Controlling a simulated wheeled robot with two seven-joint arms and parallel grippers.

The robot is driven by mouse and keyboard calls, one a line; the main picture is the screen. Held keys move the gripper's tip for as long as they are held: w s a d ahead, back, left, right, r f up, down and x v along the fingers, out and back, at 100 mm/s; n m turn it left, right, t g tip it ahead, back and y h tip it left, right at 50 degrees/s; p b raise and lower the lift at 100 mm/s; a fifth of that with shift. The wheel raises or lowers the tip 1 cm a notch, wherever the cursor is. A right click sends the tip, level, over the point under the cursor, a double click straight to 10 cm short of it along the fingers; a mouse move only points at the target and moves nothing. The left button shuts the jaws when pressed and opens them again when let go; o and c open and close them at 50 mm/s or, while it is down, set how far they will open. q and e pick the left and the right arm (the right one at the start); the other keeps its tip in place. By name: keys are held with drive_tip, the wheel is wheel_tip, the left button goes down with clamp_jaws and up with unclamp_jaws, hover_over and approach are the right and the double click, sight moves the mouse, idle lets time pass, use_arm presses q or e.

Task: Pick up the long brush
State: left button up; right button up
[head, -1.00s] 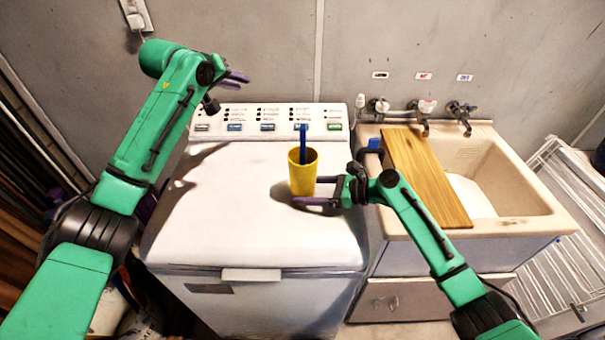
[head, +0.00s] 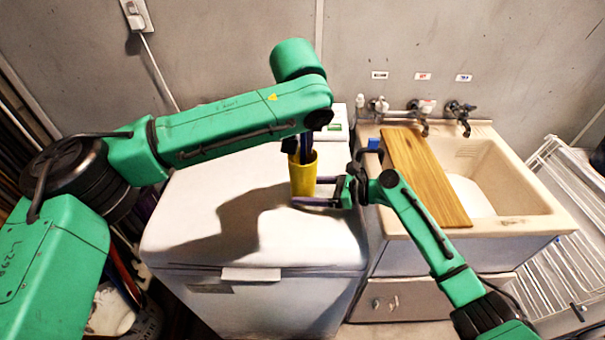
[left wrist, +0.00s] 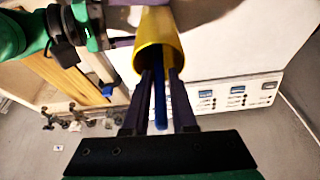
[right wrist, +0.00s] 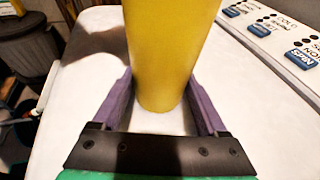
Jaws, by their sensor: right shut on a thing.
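The long brush shows as a blue handle (left wrist: 161,105) rising from a yellow cup (head: 303,182); its lower end is hidden inside the cup. The cup stands on the white washing machine lid and also shows in the right wrist view (right wrist: 170,45). My left gripper (left wrist: 160,75) is open at the cup's mouth, with its dark fingers on either side of the blue handle. In the head view my left arm partly hides that gripper and the handle. My right gripper (right wrist: 160,103) is shut on the cup, one purple finger on each side.
The white washing machine (head: 180,225) has free lid space left of the cup. Its control panel (left wrist: 235,95) is behind. To the right, a wooden board (head: 425,175) lies across a sink (head: 535,195) with taps. A small blue item (head: 374,143) is on the sink's left edge.

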use_arm(q)
drive_tip(key=shift+x, duration=0.75)
drive_tip(key=shift+r, duration=0.1)
clamp_jaws()
drive_tip(key=shift+a, duration=0.1)
idle(0.6)
